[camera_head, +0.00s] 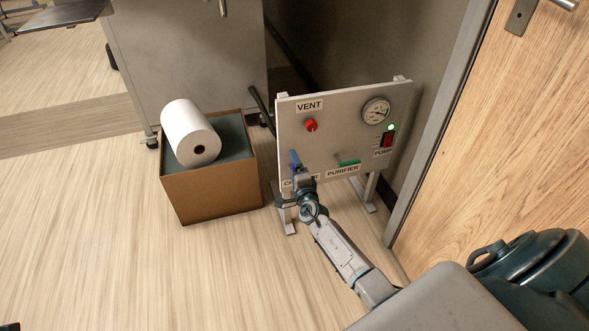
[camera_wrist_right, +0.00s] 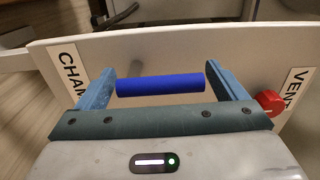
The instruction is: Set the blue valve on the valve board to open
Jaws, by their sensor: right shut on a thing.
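The valve board (camera_head: 335,120) stands upright on feet. Its blue valve handle (camera_head: 294,158) is at the lower left, above a label partly hidden by my gripper. The handle points roughly up and down the board, towards VENT. My right gripper (camera_head: 299,170) is at the handle. In the right wrist view, the blue handle (camera_wrist_right: 160,85) lies lengthwise between the two fingers of my right gripper (camera_wrist_right: 160,88), which is shut on it.
A cardboard box (camera_head: 212,193) with a white roll (camera_head: 188,130) stands left. A wooden door (camera_head: 500,140) is right.

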